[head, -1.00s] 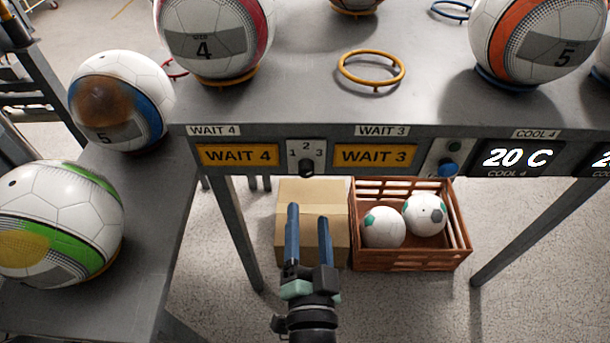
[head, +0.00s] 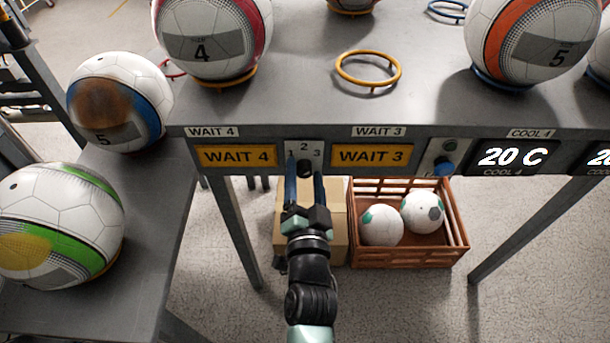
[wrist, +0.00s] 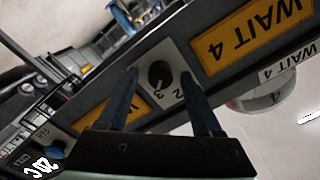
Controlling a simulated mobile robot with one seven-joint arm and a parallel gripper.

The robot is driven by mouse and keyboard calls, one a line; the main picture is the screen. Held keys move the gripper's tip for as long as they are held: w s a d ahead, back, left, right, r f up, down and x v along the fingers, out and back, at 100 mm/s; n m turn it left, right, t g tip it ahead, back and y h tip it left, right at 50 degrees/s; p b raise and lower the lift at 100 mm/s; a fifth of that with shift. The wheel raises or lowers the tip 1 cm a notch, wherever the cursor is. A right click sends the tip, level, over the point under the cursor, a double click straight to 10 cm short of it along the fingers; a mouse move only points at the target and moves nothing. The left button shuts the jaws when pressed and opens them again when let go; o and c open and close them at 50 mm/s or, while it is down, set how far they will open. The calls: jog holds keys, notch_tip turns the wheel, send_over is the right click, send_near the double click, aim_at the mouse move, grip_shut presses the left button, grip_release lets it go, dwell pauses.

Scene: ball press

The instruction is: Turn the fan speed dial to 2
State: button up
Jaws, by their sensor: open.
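The fan speed dial is a small black knob (head: 304,168) on a pale plate (head: 304,147) marked 1, 2 and 3, set in the front edge of the table between two yellow signs. It also shows in the wrist view as a knob (wrist: 158,74). Which number it points at is too small to tell. My gripper (head: 304,180) is open, with its two blue fingers at the left and right sides of the dial. In the wrist view my gripper (wrist: 160,78) has one finger on each side of the knob; whether they touch it I cannot tell.
Yellow signs WAIT 4 (head: 236,156) and WAIT 3 (head: 372,156) flank the dial. A blue knob (head: 443,167) and a 20 C display (head: 512,157) sit further right. A cardboard box (head: 337,220) and a brown crate (head: 410,258) with two balls stand below. Large balls rest on the tables.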

grip_shut()
jog(key=shift+n, duration=0.3)
jog(key=n+b, duration=0.1)
jog(key=n, duration=0.2)
jog(key=shift+n, duration=0.4)
jog(key=n+b, duration=0.1)
jog(key=n, duration=0.4)
dwell(0.4)
grip_release()
dwell(0.3)
